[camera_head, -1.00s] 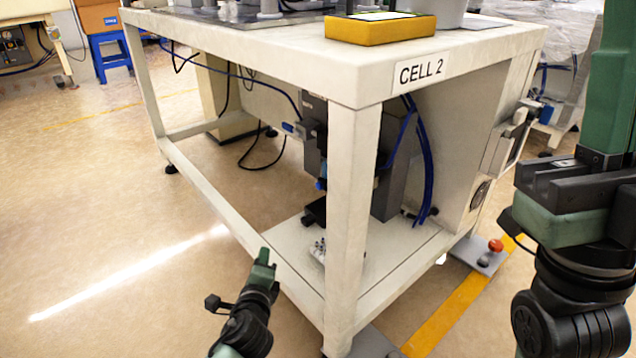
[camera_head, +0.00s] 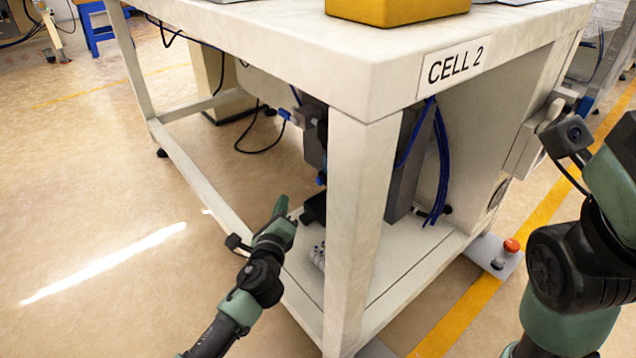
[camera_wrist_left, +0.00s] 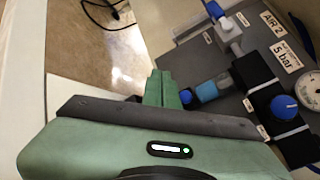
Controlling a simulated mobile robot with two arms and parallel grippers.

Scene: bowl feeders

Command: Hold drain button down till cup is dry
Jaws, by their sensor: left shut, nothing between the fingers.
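The air unit of CELL 2 shows partly behind the front leg in the head view (camera_head: 313,140). In the left wrist view its black filter body (camera_wrist_left: 262,78) carries a small translucent blue cup (camera_wrist_left: 207,91), with a darker blue button (camera_wrist_left: 186,97) at its end. I cannot tell whether the cup holds liquid. My left gripper (camera_head: 281,206) is shut and empty, reaching in beside the table leg. Its green fingers (camera_wrist_left: 160,88) are just left of the button in the wrist view; I cannot tell if they touch it. My right gripper is out of view.
The white table (camera_head: 270,45) overhangs the unit, its front leg (camera_head: 355,230) right of my left gripper. A low rail (camera_head: 200,185) runs below. A blue knob (camera_wrist_left: 283,107) and gauge (camera_wrist_left: 309,90) are beside the filter.

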